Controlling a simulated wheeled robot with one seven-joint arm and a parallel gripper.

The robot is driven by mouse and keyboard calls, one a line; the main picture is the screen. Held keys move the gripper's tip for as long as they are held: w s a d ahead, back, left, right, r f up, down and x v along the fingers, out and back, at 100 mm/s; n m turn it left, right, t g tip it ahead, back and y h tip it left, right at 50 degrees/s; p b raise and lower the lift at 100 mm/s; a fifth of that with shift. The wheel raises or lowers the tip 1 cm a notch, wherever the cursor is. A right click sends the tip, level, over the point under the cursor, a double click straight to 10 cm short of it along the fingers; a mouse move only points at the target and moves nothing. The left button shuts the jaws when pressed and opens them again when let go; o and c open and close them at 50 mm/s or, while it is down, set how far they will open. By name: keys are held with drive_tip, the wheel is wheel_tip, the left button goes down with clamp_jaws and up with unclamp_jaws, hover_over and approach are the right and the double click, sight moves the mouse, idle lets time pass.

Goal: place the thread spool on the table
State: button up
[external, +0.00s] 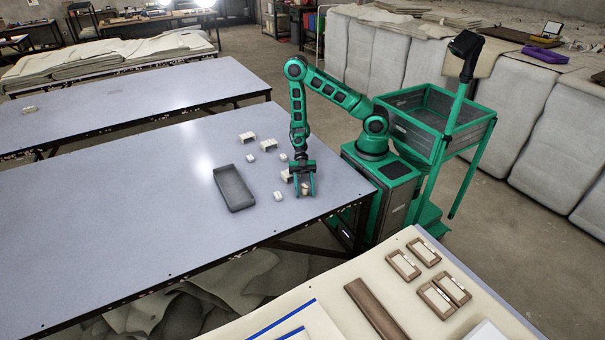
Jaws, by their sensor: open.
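My gripper (305,188) points down at the near right part of the grey-blue table (130,210). Its jaws are open. A small pale tan item, likely the thread spool (306,187), shows between the fingers at table level. I cannot tell whether it touches the fingers or the table. My fingers hide part of it.
A dark grey tray (234,188) lies left of my gripper. Small white blocks (278,196) and pale bracket-like pieces (247,137) lie scattered close by. The left side of the table is clear. A second table (130,100) stands behind.

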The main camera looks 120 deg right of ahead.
drive_tip(key=v, duration=1)
drive_tip(key=shift+s+d+r, duration=0.2)
drive_tip(key=shift+s+r, duration=0.05)
drive_tip(key=shift+s+a+g, duration=0.1)
drive_tip(key=shift+s+g, duration=0.2)
drive_tip(key=shift+g, duration=0.1)
drive_tip(key=s+m+g+h, duration=0.1)
drive_tip(key=s+r+g+h, duration=0.1)
drive_tip(key=s, duration=0.1)
drive_tip(key=s+m+g+h, duration=0.1)
drive_tip(key=shift+s+d+r+m+h, duration=0.25)
drive_tip(key=shift+d+r+m+h, duration=0.05)
drive_tip(key=shift+d+r+h, duration=0.1)
drive_tip(key=s+d+r+m+g+h, duration=0.1)
drive_tip(key=s+d+r+m+h, duration=0.2)
drive_tip(key=s+r+m, duration=0.5)
drive_tip(key=s+d+r+m+h, duration=0.4)
drive_tip(key=s+r+m+h, duration=0.1)
drive_tip(key=s+r+m, duration=0.3)
drive_tip(key=shift+s+g, duration=0.4)
drive_tip(key=shift+s, duration=0.3)
drive_tip(key=shift+o, duration=0.5)
drive_tip(key=shift+s+d+r+m, duration=0.1)
drive_tip(key=shift+s+r+m, duration=0.2)
drive_tip(key=shift+m, duration=0.2)
